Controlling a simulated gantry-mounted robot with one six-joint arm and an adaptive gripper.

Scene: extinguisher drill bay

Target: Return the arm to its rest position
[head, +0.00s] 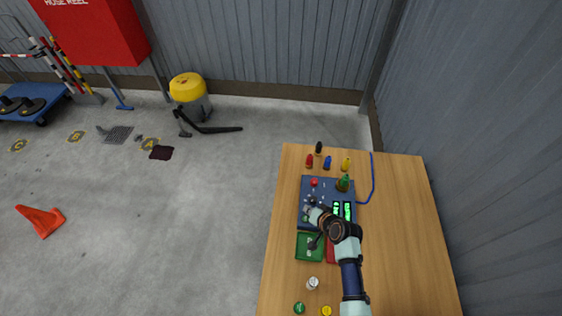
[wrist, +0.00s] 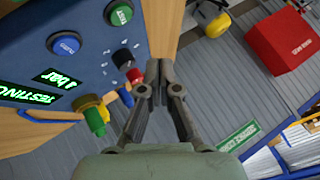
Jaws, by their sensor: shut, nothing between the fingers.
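My arm reaches in from the bottom of the head view over a wooden table (head: 400,220). My gripper (head: 313,214) is over the lower part of a blue control panel (head: 318,188). In the wrist view my gripper (wrist: 158,68) is shut, with its fingertips together and nothing between them. The panel (wrist: 85,75) fills the left of that view. It carries a green button (wrist: 119,13), a blue button (wrist: 65,44), a black knob (wrist: 123,58) and lit green displays (wrist: 25,95). The fingertips appear beside a red part (wrist: 134,75); I cannot tell whether they touch it.
A green tray (head: 301,254) and a partly hidden red tray (head: 331,252) lie below the panel. Small coloured fittings, including a yellow one (head: 346,164), stand behind it. A blue hose (head: 372,180) curves along its right. The table's right side is clear.

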